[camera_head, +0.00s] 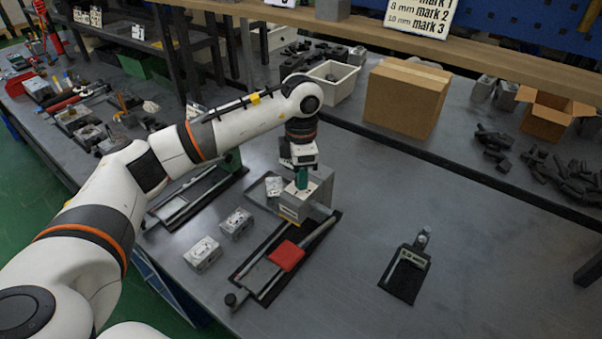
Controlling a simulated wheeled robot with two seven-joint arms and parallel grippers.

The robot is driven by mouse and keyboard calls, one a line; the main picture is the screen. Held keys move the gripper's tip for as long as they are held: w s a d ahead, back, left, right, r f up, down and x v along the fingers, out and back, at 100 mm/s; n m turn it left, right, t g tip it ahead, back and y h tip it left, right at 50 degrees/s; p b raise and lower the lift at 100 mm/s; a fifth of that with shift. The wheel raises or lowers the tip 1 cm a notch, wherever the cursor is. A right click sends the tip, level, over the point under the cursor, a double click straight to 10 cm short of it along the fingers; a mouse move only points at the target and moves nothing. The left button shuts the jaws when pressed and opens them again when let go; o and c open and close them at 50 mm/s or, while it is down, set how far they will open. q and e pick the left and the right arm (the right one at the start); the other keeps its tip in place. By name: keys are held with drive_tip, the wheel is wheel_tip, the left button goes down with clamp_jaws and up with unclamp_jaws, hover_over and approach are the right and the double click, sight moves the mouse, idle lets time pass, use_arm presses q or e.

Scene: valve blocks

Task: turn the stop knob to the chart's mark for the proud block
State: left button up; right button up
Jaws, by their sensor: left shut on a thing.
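My left gripper (302,174) points down and is shut on a grey valve block (294,208), with teal showing at the grip. This block is at the far end of a dark rail fixture (262,278); I cannot tell whether it touches the fixture. A red pad (287,256) sits on the fixture. A dark round knob (231,299), apparently the stop knob, is at its near end. Other valve blocks (236,222) (202,253) (274,186) stand to the left. The chart (420,14) is cut off at the top; "8 mm mark 2" and "10 mm mark 3" show. My right gripper is out of view.
A larger grey block (318,184) stands right behind the gripper. A small dark gauge plate (404,277) with a digital-looking label lies to the right. A cardboard box (407,98), white bin (333,82) and dark parts stand behind. The table's right front is clear.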

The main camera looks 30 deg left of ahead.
use_arm(q)
drive_tip(key=shift+r, duration=0.1)
drive_tip(key=o, duration=1)
wheel_tip(320, 180, up, 12)
drive_tip(key=b, duration=0.2)
